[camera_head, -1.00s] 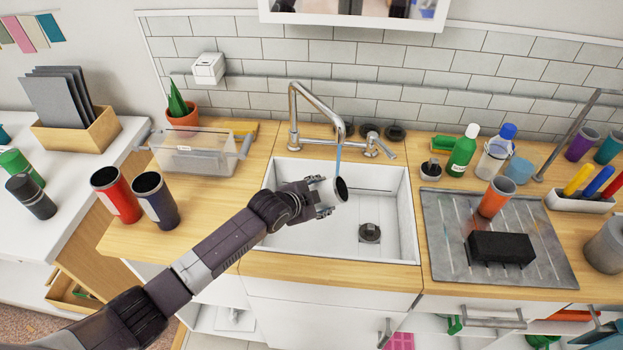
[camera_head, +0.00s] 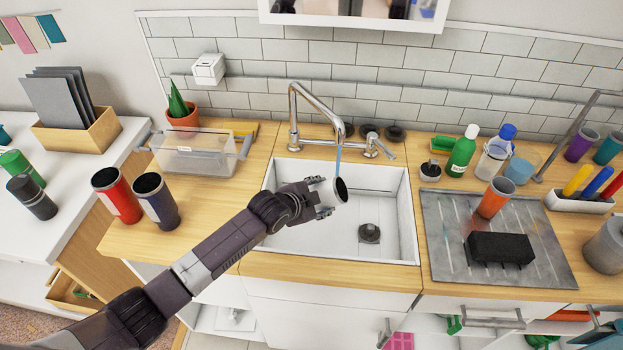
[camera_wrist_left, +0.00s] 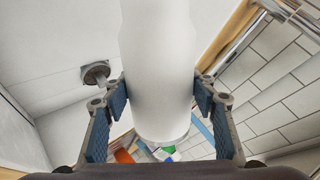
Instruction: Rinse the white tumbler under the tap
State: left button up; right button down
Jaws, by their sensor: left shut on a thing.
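The white tumbler (camera_wrist_left: 158,75) is held between the blue-padded fingers of my left gripper (camera_wrist_left: 160,98) in the left wrist view. In the head view my left gripper (camera_head: 322,198) is over the sink (camera_head: 385,243), with the tumbler (camera_head: 333,190) tilted so its dark mouth faces right. The chrome tap (camera_head: 305,105) arches above it. A thin blue stream of water (camera_head: 338,157) runs from the spout down to the tumbler. Much of the tumbler is hidden by the gripper in the head view. My right gripper is not in view.
A red tumbler (camera_head: 116,194) and a navy tumbler (camera_head: 157,201) stand on the counter left of the sink. A drainboard (camera_head: 447,225) with an orange tumbler (camera_head: 495,197) and a black block (camera_head: 500,248) lies right. A clear bin (camera_head: 195,155) stands behind left.

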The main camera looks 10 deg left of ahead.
aim_at(325, 197)
pick_arm(q)
jog(key=shift+s+r+p, duration=1.85)
jog(key=shift+r+p, duration=0.3)
jog(key=shift+p, duration=0.95)
jog(key=shift+s, duration=0.25)
jog(key=shift+s+r, duration=0.75)
jog(key=shift+r, duration=0.05)
jog(key=shift+r, duration=0.1)
